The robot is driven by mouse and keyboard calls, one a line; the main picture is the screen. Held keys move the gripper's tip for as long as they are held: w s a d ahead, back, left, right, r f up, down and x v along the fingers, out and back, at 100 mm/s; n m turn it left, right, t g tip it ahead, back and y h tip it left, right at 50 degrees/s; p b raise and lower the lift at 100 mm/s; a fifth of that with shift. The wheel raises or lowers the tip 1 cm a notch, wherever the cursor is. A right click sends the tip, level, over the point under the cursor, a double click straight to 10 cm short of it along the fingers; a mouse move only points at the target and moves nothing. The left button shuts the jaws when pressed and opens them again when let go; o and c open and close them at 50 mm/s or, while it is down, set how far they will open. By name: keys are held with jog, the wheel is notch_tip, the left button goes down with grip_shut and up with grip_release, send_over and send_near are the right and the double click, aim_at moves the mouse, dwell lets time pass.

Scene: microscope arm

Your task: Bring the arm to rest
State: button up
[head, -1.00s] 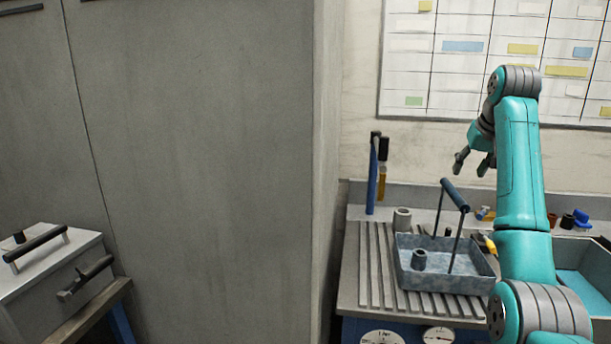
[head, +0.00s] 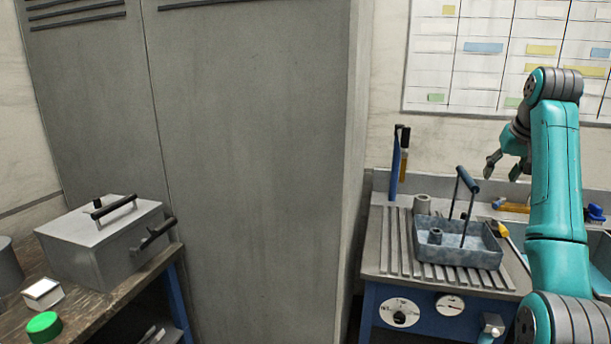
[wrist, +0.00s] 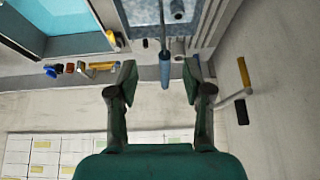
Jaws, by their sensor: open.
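In the head view the metal caddy (head: 460,250) stands on the ribbed board with a small grey cylinder inside. The gripper appears apart from the handle. My teal arm rises at the right edge and bends over toward the wall.
A tall grey locker (head: 250,170) fills the middle. A grey box with black handles (head: 95,245) stands on a wooden bench at left, near a green lid (head: 43,326). A basin (wrist: 60,15) lies beside the caddy. A wall chart (head: 490,60) hangs behind.

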jog(key=w+a+f+t, duration=0.1)
jog(key=a+f, duration=0.2)
jog(key=f, duration=1.3)
jog(key=a+f+t, duration=0.1)
jog(key=a+f, duration=0.3)
jog(key=f, duration=1.2)
jog(key=s+a+f+n+t, duration=0.1)
jog(key=s+a+f, duration=0.4)
jog(key=s+f, duration=0.45)
jog(key=s+a+f+t, duration=0.1)
jog(key=s+a+f, duration=0.45)
jog(key=f, duration=0.75)
jog(key=s+a+f+n+t, duration=0.1)
jog(key=s+a+f, duration=0.15)
jog(key=s, duration=1.15)
jog(key=s+a+f+t, duration=0.15)
jog(key=s+a, duration=0.25)
jog(key=s, duration=1.1)
jog(key=s+a+r+n+t+y, duration=0.1)
jog(key=s+a+r+t, duration=0.1)
jog(key=s+r, duration=1.5)
jog(key=s+a, duration=0.1)
jog(key=s, duration=0.2)
jog(key=shift+s+a+r, duration=0.25)
jog(key=shift+s, duration=0.15)
